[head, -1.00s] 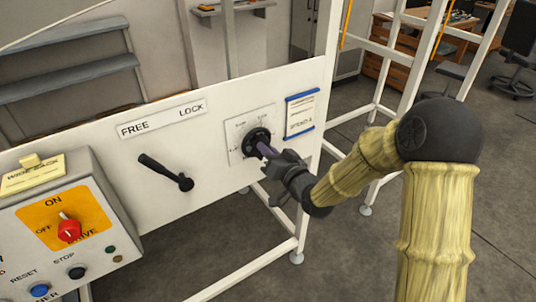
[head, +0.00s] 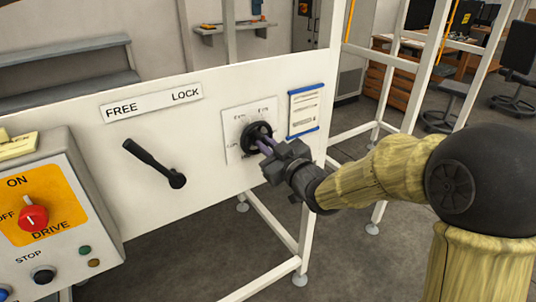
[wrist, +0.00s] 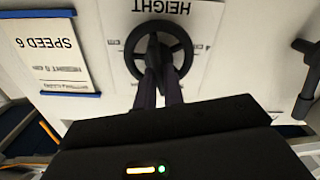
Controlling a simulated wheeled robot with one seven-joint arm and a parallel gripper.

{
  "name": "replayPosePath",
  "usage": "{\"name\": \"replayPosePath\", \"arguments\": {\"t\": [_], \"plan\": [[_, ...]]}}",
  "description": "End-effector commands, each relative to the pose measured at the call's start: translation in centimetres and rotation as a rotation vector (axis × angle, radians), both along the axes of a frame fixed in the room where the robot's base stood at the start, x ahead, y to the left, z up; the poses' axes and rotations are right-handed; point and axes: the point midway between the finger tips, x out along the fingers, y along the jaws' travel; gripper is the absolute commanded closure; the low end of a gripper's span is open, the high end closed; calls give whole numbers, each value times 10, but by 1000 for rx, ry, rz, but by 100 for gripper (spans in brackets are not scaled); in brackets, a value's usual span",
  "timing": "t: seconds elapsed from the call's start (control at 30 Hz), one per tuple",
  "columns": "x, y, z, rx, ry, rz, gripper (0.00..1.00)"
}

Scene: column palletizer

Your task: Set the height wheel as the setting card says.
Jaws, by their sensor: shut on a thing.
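The black height wheel (head: 256,137) sits on a white dial plate on the white panel, and part of it is hidden by my gripper. In the wrist view the wheel (wrist: 159,32) shows under the upside-down word HEIGHT. My gripper (wrist: 157,78) is shut on the wheel's central grip; in the head view my gripper (head: 266,146) reaches it from the lower right. The setting card (head: 305,110), with blue edges, hangs right of the wheel.
A black lever (head: 155,165) under a FREE/LOCK label (head: 152,104) is left of the wheel, its handle toward FREE. A control box (head: 60,205) with a red DRIVE knob (head: 33,218) stands at the left. White frame posts (head: 306,215) stand near my arm.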

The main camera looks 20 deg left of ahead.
Motion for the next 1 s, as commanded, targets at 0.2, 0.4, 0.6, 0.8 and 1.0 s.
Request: {"name": "replayPosePath", "arguments": {"t": [0.2, 0.4, 0.6, 0.8, 1.0], "plan": [[-2, 1, -9, -40, -16, 3, 100], [-2, 1, -8, -42, -18, 3, 100], [-2, 1, -8, -42, -17, 3, 84], [-1, 0, -5, -36, -23, 1, 68], [-1, -1, -3, -34, -26, 0, 68]]}}
